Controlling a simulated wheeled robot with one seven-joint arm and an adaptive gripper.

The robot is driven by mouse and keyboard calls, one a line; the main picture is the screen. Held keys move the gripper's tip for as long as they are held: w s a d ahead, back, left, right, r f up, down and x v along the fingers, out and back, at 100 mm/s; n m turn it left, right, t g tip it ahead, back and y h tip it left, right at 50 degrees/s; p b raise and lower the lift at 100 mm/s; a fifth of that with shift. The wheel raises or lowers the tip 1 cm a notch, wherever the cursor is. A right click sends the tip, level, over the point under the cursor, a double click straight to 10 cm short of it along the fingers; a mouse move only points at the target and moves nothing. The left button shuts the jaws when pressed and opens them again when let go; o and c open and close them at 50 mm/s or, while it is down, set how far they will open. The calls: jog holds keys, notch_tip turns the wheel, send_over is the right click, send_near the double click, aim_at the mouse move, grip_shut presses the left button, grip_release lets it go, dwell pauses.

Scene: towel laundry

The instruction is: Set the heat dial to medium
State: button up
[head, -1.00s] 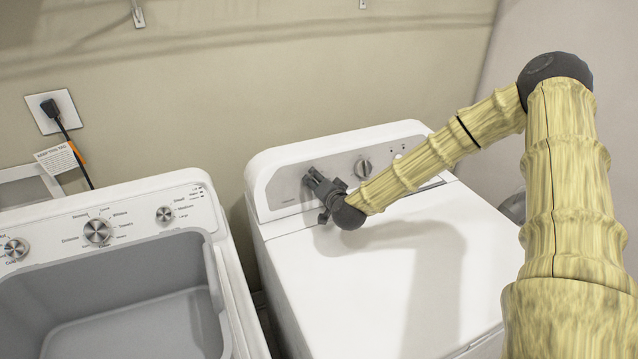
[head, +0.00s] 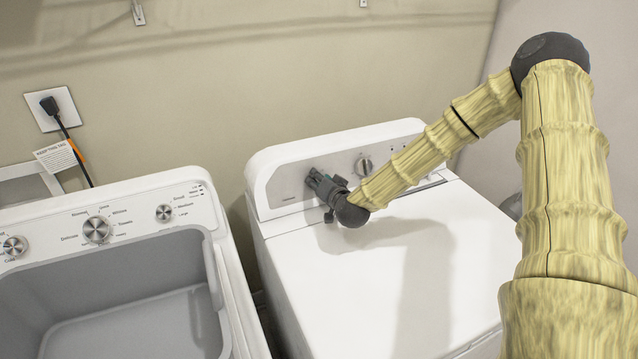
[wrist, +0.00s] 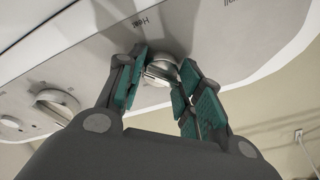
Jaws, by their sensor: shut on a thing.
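The heat dial (wrist: 161,71) is a silver knob on the dryer's control panel, with the word "Heat" printed beside it in the wrist view. My gripper (wrist: 160,84) has its teal-padded fingers on either side of the dial and is shut on it. In the head view my gripper (head: 318,180) is at the left part of the panel and hides the dial. The dial's setting cannot be read.
The white dryer (head: 400,270) has a clear, flat top below the panel. A larger knob (head: 364,165) sits right of my gripper on the same panel. An open washer (head: 228,270) with several knobs stands at the left.

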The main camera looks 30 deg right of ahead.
jog(key=n+y+b, duration=0.1)
jog(key=n, duration=0.4)
jog(key=shift+d+f+b, duration=0.1)
jog(key=shift+f+b, duration=0.05)
jog(key=shift+b, duration=0.15)
jog(key=shift+n+y+b, duration=0.6)
jog(key=shift+n, duration=1.1)
jog(key=shift+s, duration=0.1)
jog(key=o, duration=1)
jog(key=shift+d, duration=0.1)
jog(key=shift+r, duration=0.2)
jog(key=v, duration=1.1)
jog(key=shift+s+r, duration=0.2)
jog(key=shift+s, duration=0.2)
